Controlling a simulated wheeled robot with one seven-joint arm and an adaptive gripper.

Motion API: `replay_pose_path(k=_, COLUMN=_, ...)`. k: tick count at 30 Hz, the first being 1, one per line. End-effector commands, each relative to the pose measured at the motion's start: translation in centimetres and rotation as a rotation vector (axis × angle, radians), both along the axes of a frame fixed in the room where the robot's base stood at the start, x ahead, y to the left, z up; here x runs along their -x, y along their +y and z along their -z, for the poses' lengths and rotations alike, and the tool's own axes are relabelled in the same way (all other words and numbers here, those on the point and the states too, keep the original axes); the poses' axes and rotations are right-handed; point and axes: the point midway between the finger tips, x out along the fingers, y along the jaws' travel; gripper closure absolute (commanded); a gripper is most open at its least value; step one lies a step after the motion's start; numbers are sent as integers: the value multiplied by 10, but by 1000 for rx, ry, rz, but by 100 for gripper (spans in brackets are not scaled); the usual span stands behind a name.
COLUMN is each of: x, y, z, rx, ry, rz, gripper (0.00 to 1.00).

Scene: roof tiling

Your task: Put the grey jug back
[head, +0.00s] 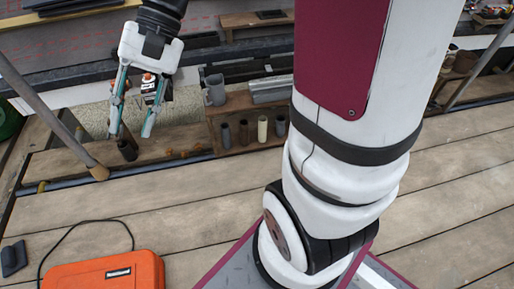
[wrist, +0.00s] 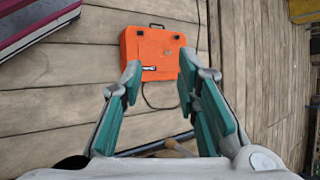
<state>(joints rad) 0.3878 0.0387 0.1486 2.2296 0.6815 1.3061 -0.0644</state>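A grey jug (head: 215,90) with what looks like a handle on its left side stands upright at the left end of a small wooden shelf (head: 240,104) in the head view. My gripper (head: 132,132) hangs to the left of the jug, apart from it, with its fingers pointing down and spread. In the wrist view my gripper (wrist: 160,72) is also open, with nothing held between its fingers. The jug does not show in the wrist view.
Several small cylinders, one a cream cylinder (head: 262,129), stand by the shelf. A dark cylinder (head: 128,149) is below my gripper. An orange case (head: 105,272) with a black cable lies on the planks, also visible in the wrist view (wrist: 155,55). A pole (head: 50,115) leans at left.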

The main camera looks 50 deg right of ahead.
Motion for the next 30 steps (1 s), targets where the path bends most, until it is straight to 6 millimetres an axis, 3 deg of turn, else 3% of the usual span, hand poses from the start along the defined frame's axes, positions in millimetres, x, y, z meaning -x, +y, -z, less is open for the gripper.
replay_pose_path(k=1, x=20, y=2, z=-7, rx=56, ry=-25, rz=-48, gripper=71)
replay_pose_path(k=6, x=81, y=-4, z=-17, rx=236, ry=-92, rz=-189, gripper=71)
replay_pose_path(k=15, x=169, y=-41, z=-20, rx=529, ry=-233, rz=-374, gripper=71)
replay_pose_path(k=21, x=198, y=-64, z=-16, rx=646, ry=-303, rz=-432, gripper=71)
replay_pose_path(k=30, x=205, y=-72, z=-14, rx=682, ry=-321, rz=-447, gripper=71)
